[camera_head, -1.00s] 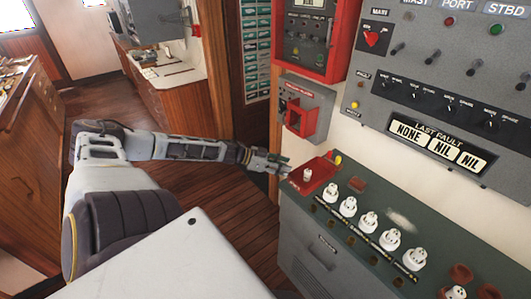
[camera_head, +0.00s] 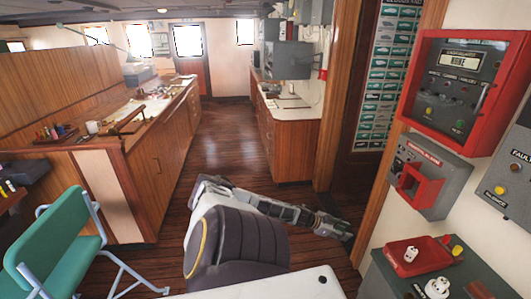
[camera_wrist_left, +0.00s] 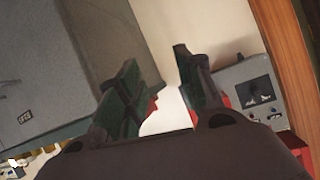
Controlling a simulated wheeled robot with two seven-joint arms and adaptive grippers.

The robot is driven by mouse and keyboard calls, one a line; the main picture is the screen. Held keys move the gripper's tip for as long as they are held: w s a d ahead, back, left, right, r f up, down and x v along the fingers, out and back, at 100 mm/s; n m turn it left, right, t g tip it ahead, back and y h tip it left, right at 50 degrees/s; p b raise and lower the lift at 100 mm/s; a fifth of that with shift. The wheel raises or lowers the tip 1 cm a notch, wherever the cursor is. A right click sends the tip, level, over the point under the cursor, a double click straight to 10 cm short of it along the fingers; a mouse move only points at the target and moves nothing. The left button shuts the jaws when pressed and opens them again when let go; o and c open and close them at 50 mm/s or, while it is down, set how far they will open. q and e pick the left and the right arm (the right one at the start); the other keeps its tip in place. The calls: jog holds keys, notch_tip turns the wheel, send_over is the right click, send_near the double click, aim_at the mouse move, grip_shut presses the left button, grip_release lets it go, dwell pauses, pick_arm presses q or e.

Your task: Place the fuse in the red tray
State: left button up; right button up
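The red tray (camera_head: 429,250) sits on the dark green top of the grey cabinet at the lower right of the head view. A white fuse (camera_head: 410,254) stands in it. Another white fuse (camera_head: 438,288) stands on the cabinet top in front of the tray. My left gripper (camera_head: 348,233) is left of the tray, apart from it. In the left wrist view my left gripper (camera_wrist_left: 158,60) has its fingers spread with nothing between them. My right gripper is out of view.
A red-framed alarm panel (camera_head: 466,85) and a grey box with a red guard (camera_head: 420,185) are on the wall above the tray. A green chair (camera_head: 60,245) stands at the left. Wooden floor (camera_head: 215,140) is open between the counters.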

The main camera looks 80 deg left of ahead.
pick_arm(q)
jog(key=s+a+f+n+g+y, duration=0.1)
jog(key=s+f+y, duration=0.1)
jog(key=s+f, duration=0.45)
jog(key=s+a+f+n+g+y, duration=0.15)
jog(key=s+f, duration=0.25)
jog(key=f, duration=0.6)
jog(key=s+d+f+g+y, duration=0.1)
jog(key=s+d+f+g, duration=0.35)
jog(key=s+f, duration=0.8)
jog(key=s+d+f+g, duration=0.1)
jog(key=s+d+f, duration=0.4)
jog(key=d, duration=0.6)
jog(key=s+d+f+g+h, duration=0.1)
jog(key=s+d+f+g, duration=0.1)
jog(key=s+d+f, duration=0.4)
jog(key=s+d+f+g+h, duration=0.1)
jog(key=s+d+f, duration=0.5)
jog(key=d, duration=1)
jog(key=shift+s+f+m+g, duration=0.25)
jog(key=shift+s+m, duration=0.2)
jog(key=shift+s, duration=0.4)
